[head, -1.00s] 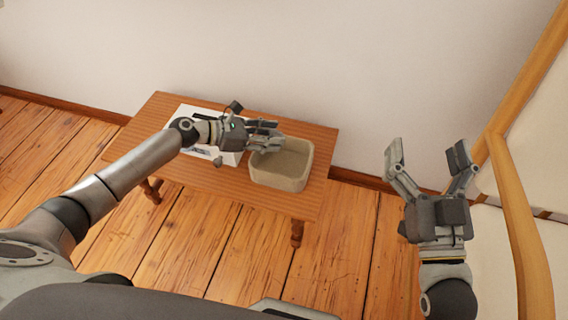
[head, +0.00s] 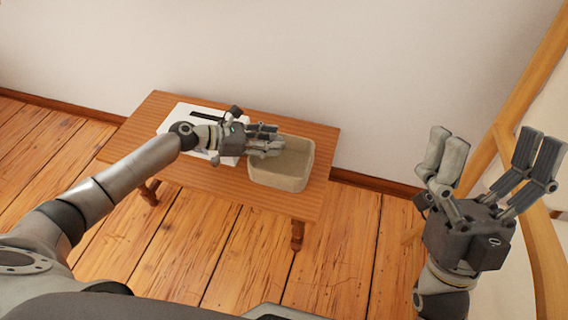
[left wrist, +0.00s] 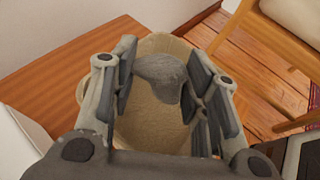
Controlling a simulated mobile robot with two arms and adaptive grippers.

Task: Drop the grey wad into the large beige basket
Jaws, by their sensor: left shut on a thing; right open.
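The large beige basket (head: 303,175) stands on the right part of a small wooden table. The grey wad (left wrist: 162,75) shows in the left wrist view between the fingers of my left gripper (left wrist: 160,75), which is shut on it. The basket (left wrist: 150,138) shows behind and below the wad. In the head view my left gripper (head: 268,140) reaches over the basket's left side, and the wad cannot be made out there. My right gripper (head: 492,170) is open and empty, well to the right of the table.
The wooden table (head: 215,181) stands near a pale wall. A white box-like thing (head: 183,118) lies on its left part, partly hidden by my left arm. A wooden frame with pale cushions (head: 540,255) stands at the right, close behind my right gripper. Floorboards before the table are clear.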

